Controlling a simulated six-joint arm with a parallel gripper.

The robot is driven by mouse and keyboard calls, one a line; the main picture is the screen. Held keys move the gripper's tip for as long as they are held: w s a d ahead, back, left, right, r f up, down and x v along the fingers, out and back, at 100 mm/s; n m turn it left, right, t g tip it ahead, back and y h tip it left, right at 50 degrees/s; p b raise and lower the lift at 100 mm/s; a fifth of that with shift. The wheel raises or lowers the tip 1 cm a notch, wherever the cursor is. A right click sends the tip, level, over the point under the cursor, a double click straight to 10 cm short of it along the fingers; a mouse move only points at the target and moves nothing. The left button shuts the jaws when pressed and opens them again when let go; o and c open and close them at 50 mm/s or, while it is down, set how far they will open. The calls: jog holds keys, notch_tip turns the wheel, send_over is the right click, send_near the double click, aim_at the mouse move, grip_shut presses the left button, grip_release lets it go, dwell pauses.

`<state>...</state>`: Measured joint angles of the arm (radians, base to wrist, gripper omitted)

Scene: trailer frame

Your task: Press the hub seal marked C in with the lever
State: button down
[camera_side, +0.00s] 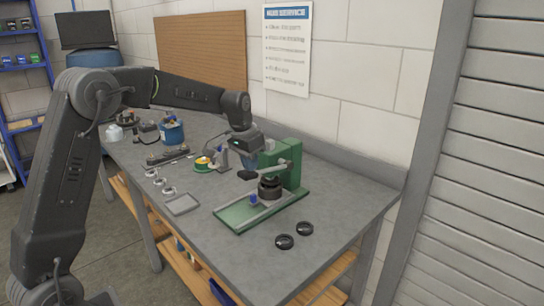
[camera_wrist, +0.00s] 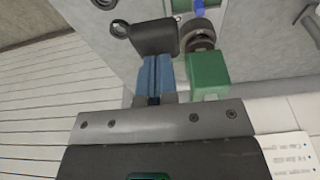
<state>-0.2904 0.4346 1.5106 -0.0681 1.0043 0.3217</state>
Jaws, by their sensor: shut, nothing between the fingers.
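The green press (camera_side: 292,172) stands on its base toward the right of the bench; its green block (camera_wrist: 208,72) is beside my fingers in the wrist view. A dark round hub (camera_side: 269,188) sits under the press and shows in the wrist view (camera_wrist: 201,36). The lever's black handle (camera_side: 247,175) sticks out left of the press, raised above the base. My gripper (camera_wrist: 155,72) is shut and empty, with blue fingers ending at a dark flat pad (camera_wrist: 155,38), likely the handle; contact is unclear. The seal and its C mark cannot be made out.
Two black rings (camera_side: 284,241) (camera_side: 304,228) lie right of the press. A grey tray (camera_side: 181,204) and several small silver rings (camera_side: 160,182) lie to the left. A blue tin (camera_side: 172,132) stands farther back.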

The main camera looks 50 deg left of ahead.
notch_tip(320, 180, up, 11)
jog(key=w, duration=0.1)
jog(key=shift+w, duration=0.35)
dwell(0.5)
dwell(0.5)
jog(key=s+d+r+t, duration=0.1)
jog(key=s+d, duration=0.4)
jog(key=s, duration=0.3)
jog(key=s+d+r+t, duration=0.1)
jog(key=s+d+r, duration=0.1)
jog(key=s+d, duration=0.35)
jog(key=s+d+f, duration=0.1)
jog(key=s+f, duration=0.3)
jog(key=s, duration=0.5)
jog(key=s+d+f+t, duration=0.1)
jog(key=s+d+f, duration=0.1)
jog(key=s+f, duration=0.3)
jog(key=s, duration=0.3)
jog(key=shift+s, duration=0.35)
